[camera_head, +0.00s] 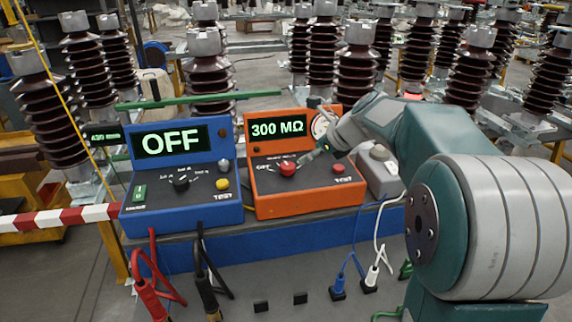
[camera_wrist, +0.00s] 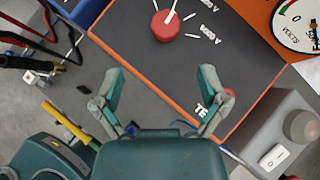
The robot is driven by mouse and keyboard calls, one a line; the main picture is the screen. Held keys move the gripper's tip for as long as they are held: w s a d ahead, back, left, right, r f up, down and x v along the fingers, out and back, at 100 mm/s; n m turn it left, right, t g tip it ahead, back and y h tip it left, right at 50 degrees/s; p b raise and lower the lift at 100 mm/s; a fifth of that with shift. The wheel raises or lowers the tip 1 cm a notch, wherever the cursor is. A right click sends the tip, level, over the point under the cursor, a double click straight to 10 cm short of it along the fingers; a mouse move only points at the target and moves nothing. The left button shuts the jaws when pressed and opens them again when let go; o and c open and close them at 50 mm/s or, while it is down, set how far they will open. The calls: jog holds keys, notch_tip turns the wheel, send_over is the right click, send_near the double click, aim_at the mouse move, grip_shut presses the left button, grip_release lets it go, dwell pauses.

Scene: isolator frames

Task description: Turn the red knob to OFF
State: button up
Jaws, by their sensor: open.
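The red knob (camera_head: 288,169) sits on the dark sloping panel of the orange tester (camera_head: 310,206), whose display reads 300 MΩ. In the wrist view the round red knob (camera_wrist: 165,27) is near the top centre, with white marks and voltage labels around it. In the head view my gripper (camera_head: 314,150) is just right of and above the knob.
A blue tester (camera_head: 182,220) with an OFF display and a black knob (camera_head: 181,183) stands to the left. A red button (camera_head: 338,168) is right of the red knob. A grey box (camera_head: 380,172) stands at right. Cables hang at the front; brown insulators stand behind.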

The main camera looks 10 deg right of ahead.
aim_at(288, 165)
jog(key=shift+w+d+f+m, duration=0.15)
jog(key=shift+w+f+m, duration=0.1)
jog(key=shift+w+m, duration=0.3)
jog(key=x, duration=1)
jog(key=shift+w, duration=0.1)
jog(key=c, duration=1.2)
